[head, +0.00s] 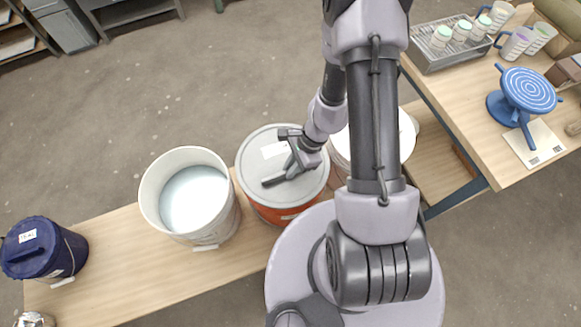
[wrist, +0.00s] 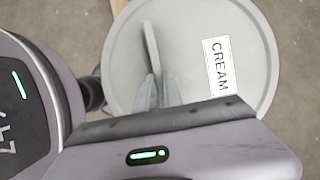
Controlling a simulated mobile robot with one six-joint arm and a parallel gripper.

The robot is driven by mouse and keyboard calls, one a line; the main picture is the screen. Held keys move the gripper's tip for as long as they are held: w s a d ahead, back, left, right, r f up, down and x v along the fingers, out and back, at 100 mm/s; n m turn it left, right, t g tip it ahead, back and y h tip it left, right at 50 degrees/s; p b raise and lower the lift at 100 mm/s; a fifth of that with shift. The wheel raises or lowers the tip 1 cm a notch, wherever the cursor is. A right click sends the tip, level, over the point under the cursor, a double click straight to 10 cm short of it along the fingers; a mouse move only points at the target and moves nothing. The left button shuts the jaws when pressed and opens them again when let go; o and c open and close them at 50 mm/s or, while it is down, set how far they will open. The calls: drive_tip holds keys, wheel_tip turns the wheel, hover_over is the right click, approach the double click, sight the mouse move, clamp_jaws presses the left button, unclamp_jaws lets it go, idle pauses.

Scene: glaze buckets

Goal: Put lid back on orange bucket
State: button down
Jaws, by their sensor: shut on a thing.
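The orange bucket (head: 283,214) stands on the wooden bench, only a strip of its front side showing. A round grey lid (head: 262,160) covers its mouth from above. In the wrist view the lid (wrist: 255,30) fills the middle, with a white label (wrist: 217,66) reading CREAM. A grey bar handle (wrist: 151,45) crosses its top. My gripper (head: 290,170) is shut on the lid at this handle; its fingers (wrist: 158,90) show in the wrist view. I cannot tell whether the lid's rim touches the bucket all round.
An open white bucket (head: 150,205) with pale liquid stands close on the left. A dark blue lidded bucket (head: 40,250) is at the far left. Another white bucket (head: 407,135) is partly behind my arm. A table (head: 455,110) with cups and a blue banding wheel (head: 528,90) stands right.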

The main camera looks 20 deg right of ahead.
drive_tip(key=c, duration=1.4)
unclamp_jaws()
drive_tip(key=shift+o, duration=0.5)
drive_tip(key=o, duration=0.4)
drive_tip(key=shift+r, duration=0.1)
wheel_tip(320, 180, up, 7)
drive_tip(key=p, duration=0.5)
drive_tip(key=shift+p, duration=0.3)
clamp_jaws()
drive_tip(key=shift+f, duration=0.2)
